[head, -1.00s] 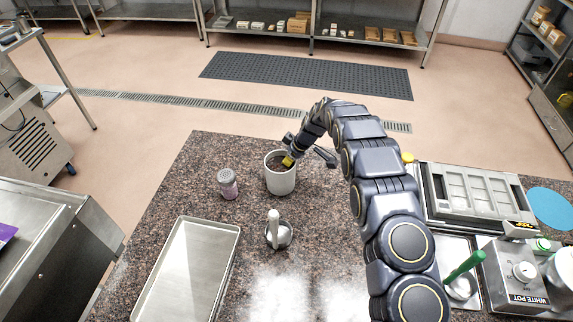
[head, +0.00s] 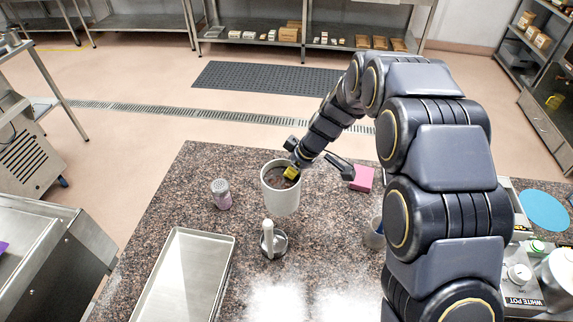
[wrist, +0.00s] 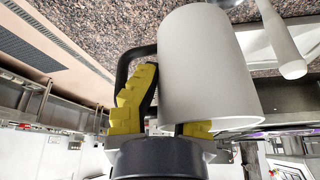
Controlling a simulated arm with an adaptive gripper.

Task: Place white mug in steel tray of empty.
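The white mug (head: 281,199) is a plain cylinder with a dark interior, upright above the granite counter in the head view. In the wrist view the mug (wrist: 208,75) fills the upper middle. My gripper (head: 290,172) is at its rim, with yellow finger pads either side of its wall, and seems shut on it. One pad shows outside the mug in the wrist view; the other is mostly hidden by it. The long steel tray (head: 230,262) lies empty at the counter's left front, to the left of and nearer than the mug.
A shaker (head: 221,193) stands left of the mug. A steel tool with a pale upright handle (head: 268,232) stands in front of it. A pink block (head: 362,179) lies to the right. My arm hides much of the counter's right side.

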